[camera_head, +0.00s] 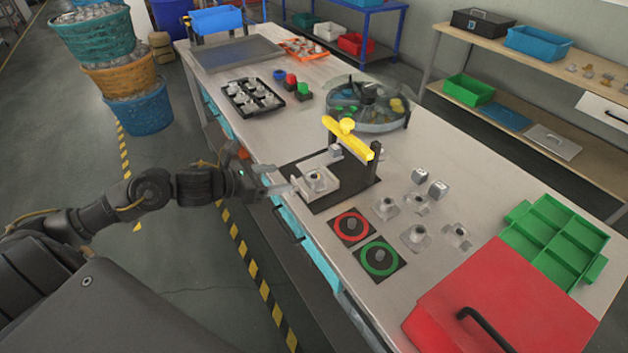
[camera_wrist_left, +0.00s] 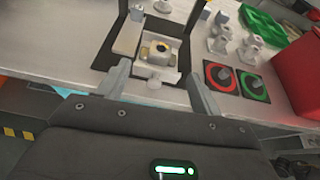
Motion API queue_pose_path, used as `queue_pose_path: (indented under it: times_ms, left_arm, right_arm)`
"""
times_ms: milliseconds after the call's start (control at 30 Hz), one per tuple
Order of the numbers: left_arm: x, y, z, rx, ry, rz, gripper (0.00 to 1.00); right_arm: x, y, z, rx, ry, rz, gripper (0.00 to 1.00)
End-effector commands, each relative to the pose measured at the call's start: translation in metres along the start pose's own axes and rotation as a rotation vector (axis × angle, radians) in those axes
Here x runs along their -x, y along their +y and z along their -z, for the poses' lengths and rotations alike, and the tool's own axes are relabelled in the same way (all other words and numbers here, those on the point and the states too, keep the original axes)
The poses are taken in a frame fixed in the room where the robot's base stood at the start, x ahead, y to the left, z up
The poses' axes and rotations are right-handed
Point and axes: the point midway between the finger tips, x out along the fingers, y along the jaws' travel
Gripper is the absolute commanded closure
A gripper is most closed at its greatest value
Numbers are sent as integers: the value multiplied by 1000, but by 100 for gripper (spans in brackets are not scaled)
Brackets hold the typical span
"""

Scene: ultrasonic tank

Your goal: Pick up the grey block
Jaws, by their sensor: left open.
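My left gripper (camera_head: 276,179) is open and empty at the near edge of the table, just left of a light grey fixture block (camera_head: 321,188) on a black plate. In the left wrist view the open fingers (camera_wrist_left: 160,87) point at this fixture (camera_wrist_left: 158,58), which holds a round-topped metal part with yellowish marks. A small grey block (camera_head: 335,150) stands behind it near the yellow-topped stand (camera_head: 350,138). Two more small grey blocks (camera_head: 420,175) (camera_head: 437,190) sit on or by metal parts to the right. I cannot tell which one the task names. My right gripper is out of view.
Several grey metal parts (camera_head: 417,237) stand right of the stand. A red case (camera_head: 500,310), green tray (camera_head: 556,240), round tank (camera_head: 366,105) and black parts tray (camera_head: 253,98) take table room.

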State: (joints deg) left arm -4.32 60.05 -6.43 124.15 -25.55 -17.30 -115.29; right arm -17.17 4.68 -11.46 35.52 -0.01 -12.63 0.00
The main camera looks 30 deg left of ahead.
Motion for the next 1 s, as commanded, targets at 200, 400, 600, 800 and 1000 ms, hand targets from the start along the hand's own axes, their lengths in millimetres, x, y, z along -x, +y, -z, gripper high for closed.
queue_pose_path:
  times_ms: [200, 400, 600, 800, 1000]
  left_arm:
    - [-4, 2, -3, -27, -3, 6, 35]
    - [-34, 1, -5, -22, -5, 5, 35]
    - [-54, 0, -2, -25, -1, 6, 35]
    - [-58, 0, -1, -23, 0, 6, 35]
    - [-83, -3, 4, -17, -1, 6, 35]
  right_arm:
    - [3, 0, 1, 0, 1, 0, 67]
    - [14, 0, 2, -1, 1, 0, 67]
    - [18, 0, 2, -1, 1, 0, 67]
    - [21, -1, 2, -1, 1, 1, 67]
    - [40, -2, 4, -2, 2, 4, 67]
